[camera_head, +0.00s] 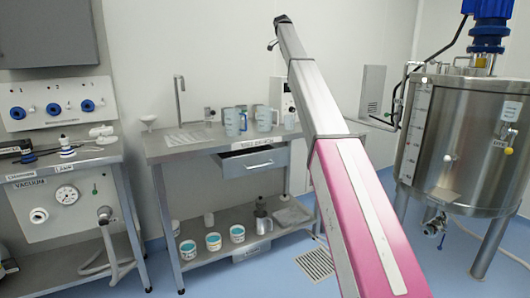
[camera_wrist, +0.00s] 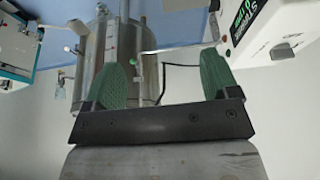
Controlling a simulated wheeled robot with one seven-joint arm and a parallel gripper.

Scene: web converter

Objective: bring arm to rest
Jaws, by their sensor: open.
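My gripper (camera_wrist: 163,80) shows in the wrist view with its two green fingers wide apart and nothing between them. Beyond the fingers, the wrist view shows a steel tank (camera_wrist: 117,45), which appears upside down. In the head view my arm, pink and grey, rises from the bottom right and reaches up toward the wall. Its far end is high above the bench, and the fingers cannot be made out there.
A steel bench (camera_head: 200,147) with jugs (camera_head: 233,122) and an open drawer (camera_head: 252,162) stands behind my arm. A vacuum panel bench (camera_head: 75,215) is at left. A large tank (camera_head: 452,150) stands at right. Cups (camera_head: 188,249) sit on the lower shelf.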

